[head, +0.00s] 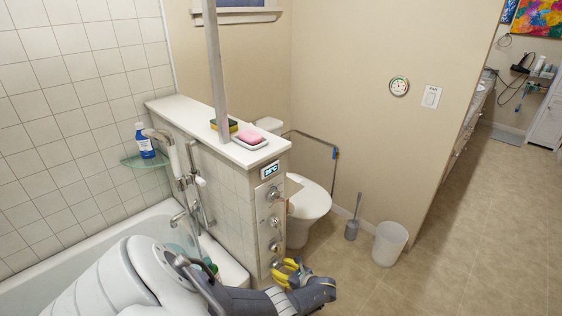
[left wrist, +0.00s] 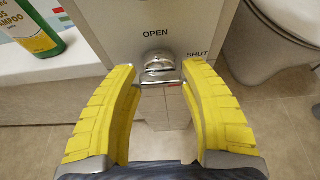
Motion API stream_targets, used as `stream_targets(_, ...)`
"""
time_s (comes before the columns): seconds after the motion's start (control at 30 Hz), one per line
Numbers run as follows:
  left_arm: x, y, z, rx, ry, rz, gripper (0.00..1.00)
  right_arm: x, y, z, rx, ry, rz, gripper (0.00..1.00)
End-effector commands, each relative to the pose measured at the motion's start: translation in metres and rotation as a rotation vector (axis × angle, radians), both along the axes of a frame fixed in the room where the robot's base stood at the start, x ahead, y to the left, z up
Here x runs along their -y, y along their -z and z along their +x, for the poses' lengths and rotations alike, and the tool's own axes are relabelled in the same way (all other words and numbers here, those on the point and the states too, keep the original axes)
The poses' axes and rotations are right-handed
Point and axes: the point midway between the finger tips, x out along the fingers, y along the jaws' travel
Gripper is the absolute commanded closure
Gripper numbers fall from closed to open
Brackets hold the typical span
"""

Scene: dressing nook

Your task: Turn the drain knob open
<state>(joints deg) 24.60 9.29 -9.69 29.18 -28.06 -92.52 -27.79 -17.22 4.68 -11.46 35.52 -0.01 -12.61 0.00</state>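The drain knob (left wrist: 158,66) is a small chrome knob on a pale panel, with OPEN printed above it and SHUT to its right. I cannot tell clearly which label it points at. In the head view it is the lowest knob on the panel (head: 268,225), partly hidden by my gripper. My left gripper (head: 288,268) is beside the knob at the panel's low end. In the left wrist view its yellow fingers (left wrist: 158,72) are spread, one on each side of the knob, with gaps showing. My right gripper is not in view.
Several other chrome knobs and a temperature display (head: 270,170) are on the panel above. The bathtub (head: 60,262) is at left, the toilet (head: 308,205) behind the panel. A shampoo bottle (left wrist: 32,25) stands on the tub ledge. A bin (head: 390,243) stands on open floor.

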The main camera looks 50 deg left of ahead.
Motion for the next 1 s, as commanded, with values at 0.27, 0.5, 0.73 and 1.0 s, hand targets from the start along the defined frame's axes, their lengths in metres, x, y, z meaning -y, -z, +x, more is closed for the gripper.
stream_targets(0.27,-0.0001,0.0,-0.0001,0.0,0.0,0.0,0.86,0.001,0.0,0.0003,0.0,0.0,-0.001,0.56)
stream_targets(0.5,-0.0007,0.0001,-0.0006,0.006,0.0,0.001,0.86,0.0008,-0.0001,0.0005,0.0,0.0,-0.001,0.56)
stream_targets(0.73,-0.001,0.0004,-0.0025,0.09,-0.001,0.009,0.86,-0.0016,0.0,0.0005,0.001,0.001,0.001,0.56)
stream_targets(1.0,-0.001,0.0008,-0.0045,0.288,0.0,0.026,0.86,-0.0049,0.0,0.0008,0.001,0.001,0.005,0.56)
